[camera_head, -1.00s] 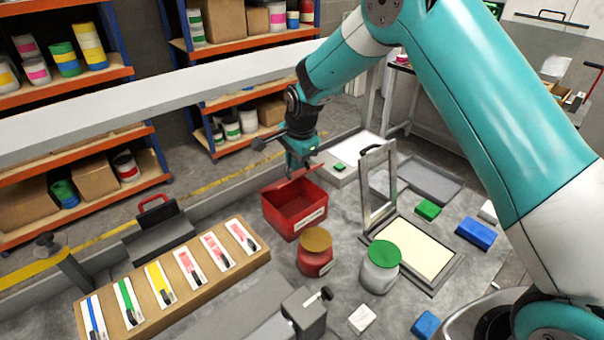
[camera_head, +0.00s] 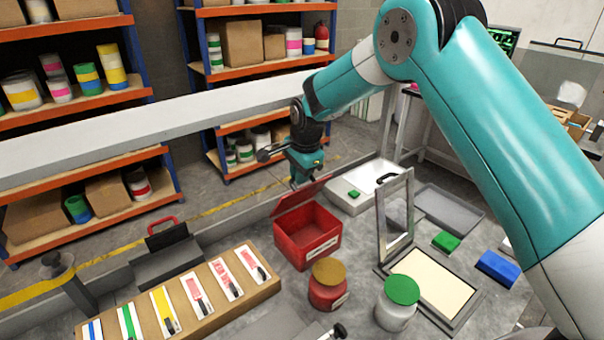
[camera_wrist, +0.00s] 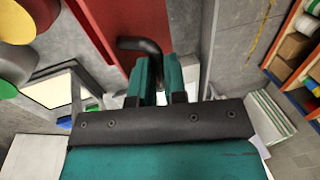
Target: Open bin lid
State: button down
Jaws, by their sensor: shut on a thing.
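The red bin (camera_head: 308,242) stands on the grey table in the head view, with a white label on its front. Its red lid (camera_head: 301,195) is tilted up at the back, so the bin's inside shows. My gripper (camera_head: 302,180) is at the lid's upper edge, behind the bin. In the wrist view the teal fingers (camera_wrist: 159,75) are shut on the black lid handle (camera_wrist: 140,46), which stands on the red lid (camera_wrist: 115,20). The exact grip on the handle is partly hidden between the fingers.
A red jar (camera_head: 328,290) and a green-lidded jar (camera_head: 397,308) stand in front of the bin. A framed screen (camera_head: 395,215) stands upright to its right. A board of colour cards (camera_head: 190,305) lies to the left. A white tray (camera_head: 365,187) is behind right.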

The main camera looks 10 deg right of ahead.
jog(key=shift+s+a+f, duration=0.25)
jog(key=shift+a+f, duration=0.05)
jog(key=shift+f, duration=0.05)
jog(key=c, duration=1.2)
grip_release()
jog(key=shift+w, duration=0.1)
jog(key=shift+o, duration=0.2)
jog(key=shift+r, duration=0.1)
jog(key=shift+r, duration=0.25)
jog(key=b+v, duration=0.2)
jog(key=v, duration=0.5)
jog(key=shift+d+b, duration=0.2)
jog(key=shift+b, duration=0.2)
jog(key=shift+w, duration=0.1)
